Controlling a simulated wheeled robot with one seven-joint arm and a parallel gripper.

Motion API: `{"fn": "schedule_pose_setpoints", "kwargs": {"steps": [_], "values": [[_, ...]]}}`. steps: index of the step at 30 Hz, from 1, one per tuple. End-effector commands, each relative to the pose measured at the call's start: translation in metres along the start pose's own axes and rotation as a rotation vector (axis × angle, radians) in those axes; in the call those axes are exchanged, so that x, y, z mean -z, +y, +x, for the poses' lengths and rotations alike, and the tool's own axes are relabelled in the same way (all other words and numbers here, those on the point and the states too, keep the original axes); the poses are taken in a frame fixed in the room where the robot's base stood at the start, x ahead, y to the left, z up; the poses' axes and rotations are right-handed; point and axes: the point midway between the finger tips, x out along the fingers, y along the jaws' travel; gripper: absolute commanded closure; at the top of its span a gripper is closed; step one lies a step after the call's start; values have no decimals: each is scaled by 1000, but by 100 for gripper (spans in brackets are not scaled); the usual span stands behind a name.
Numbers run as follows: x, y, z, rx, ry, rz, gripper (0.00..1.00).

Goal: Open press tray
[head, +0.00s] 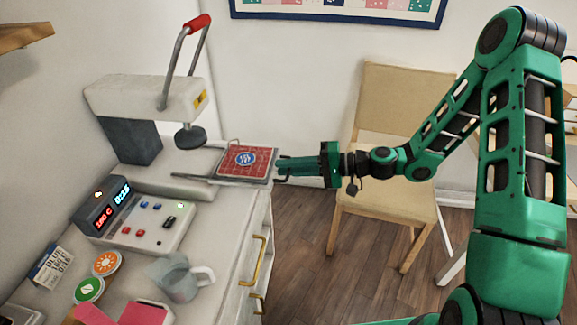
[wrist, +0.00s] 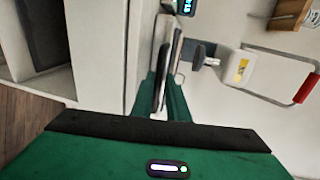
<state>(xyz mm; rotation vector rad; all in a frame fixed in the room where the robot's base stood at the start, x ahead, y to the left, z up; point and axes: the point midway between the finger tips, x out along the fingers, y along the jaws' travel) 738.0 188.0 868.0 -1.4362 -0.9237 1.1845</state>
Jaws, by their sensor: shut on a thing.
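The press tray (head: 228,181) is a thin grey plate on rails, slid out to the right of the press. A red patterned square (head: 262,160) with a blue-and-white round emblem lies flat on it. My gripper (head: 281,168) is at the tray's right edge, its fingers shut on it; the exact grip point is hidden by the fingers. In the wrist view the tray (wrist: 174,68) shows nearly edge-on between the green fingers (wrist: 163,90). The white press (head: 150,97) has a raised lever with a red handle (head: 197,23) and a dark round pad (head: 190,136) above the base.
A control box (head: 140,222) with lit displays stands in front of the press. A clear jug (head: 180,278), round badges (head: 107,263) and pink pieces (head: 147,313) lie nearer. A wooden chair (head: 385,190) stands behind my arm. Brass drawer handles (head: 259,260) stick out from the cabinet front.

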Motion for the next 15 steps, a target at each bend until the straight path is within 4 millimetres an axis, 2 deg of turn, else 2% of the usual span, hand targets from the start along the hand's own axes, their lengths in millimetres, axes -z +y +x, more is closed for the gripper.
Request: {"fn": "schedule_pose_setpoints", "kwargs": {"steps": [1, 4, 5, 6, 15], "values": [[-4, 9, 0, -21, -8, 9, 100], [-4, 9, 0, -21, -8, 9, 100], [-4, 9, 0, -21, -8, 9, 84], [-4, 9, 1, -20, -8, 8, 74], [-2, 6, 1, -15, -4, 3, 74]]}}
